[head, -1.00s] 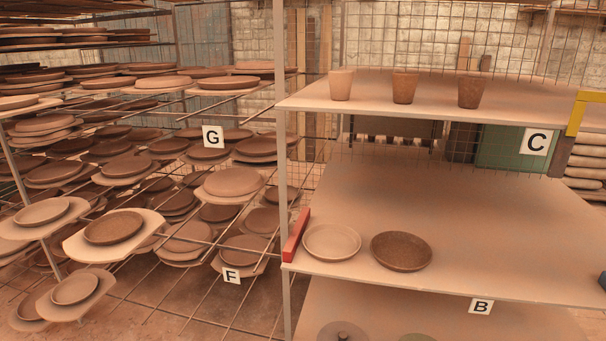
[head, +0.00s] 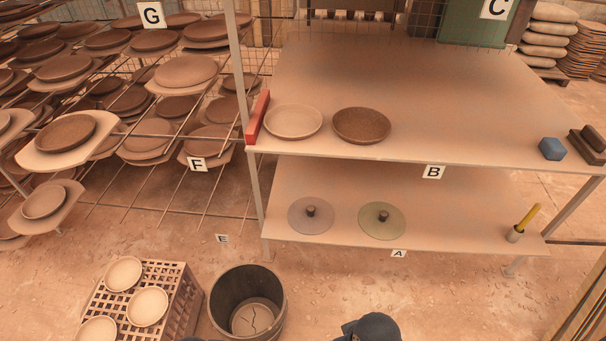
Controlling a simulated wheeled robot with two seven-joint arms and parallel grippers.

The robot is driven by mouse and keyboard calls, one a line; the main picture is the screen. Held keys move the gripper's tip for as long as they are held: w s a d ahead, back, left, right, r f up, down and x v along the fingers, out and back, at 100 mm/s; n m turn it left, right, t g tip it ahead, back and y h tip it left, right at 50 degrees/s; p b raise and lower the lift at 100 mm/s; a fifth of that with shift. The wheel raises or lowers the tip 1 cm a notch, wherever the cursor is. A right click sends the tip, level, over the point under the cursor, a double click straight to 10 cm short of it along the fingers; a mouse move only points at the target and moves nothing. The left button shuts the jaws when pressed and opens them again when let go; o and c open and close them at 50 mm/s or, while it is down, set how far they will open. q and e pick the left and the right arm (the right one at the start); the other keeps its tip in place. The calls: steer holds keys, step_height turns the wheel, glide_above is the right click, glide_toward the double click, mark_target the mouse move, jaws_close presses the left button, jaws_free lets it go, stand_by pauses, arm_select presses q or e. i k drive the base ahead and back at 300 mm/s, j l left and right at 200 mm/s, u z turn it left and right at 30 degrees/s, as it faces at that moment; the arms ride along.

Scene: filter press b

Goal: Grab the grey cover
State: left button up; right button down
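The grey cover (head: 299,222) is a flat, round, translucent-looking disc with a dark knob in its middle. It lies flat on the lower shelf (head: 460,210), the one labelled A, towards its left end. A similar greenish cover (head: 382,229) with a dark knob lies to its right, a small gap apart. Nothing hides either cover. Neither of my grippers shows. A dark rounded part at the bottom edge looks like part of my own body.
The shelf labelled B (head: 450,100) hangs above the covers, with a pale plate (head: 293,121), a brown plate (head: 361,125), a red block (head: 258,117) and a blue block (head: 552,149). A bucket (head: 220,290) and a lattice crate (head: 187,305) stand on the floor in front.

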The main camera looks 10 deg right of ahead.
mark_target(309, 215)
steer(key=i+l+u, duration=0.1)
steer(key=l, duration=1.25)
steer(key=i+l+u, duration=0.1)
steer(key=l, duration=1.3)
steer(key=i+l+u, duration=0.1)
steer(key=l, duration=1.3)
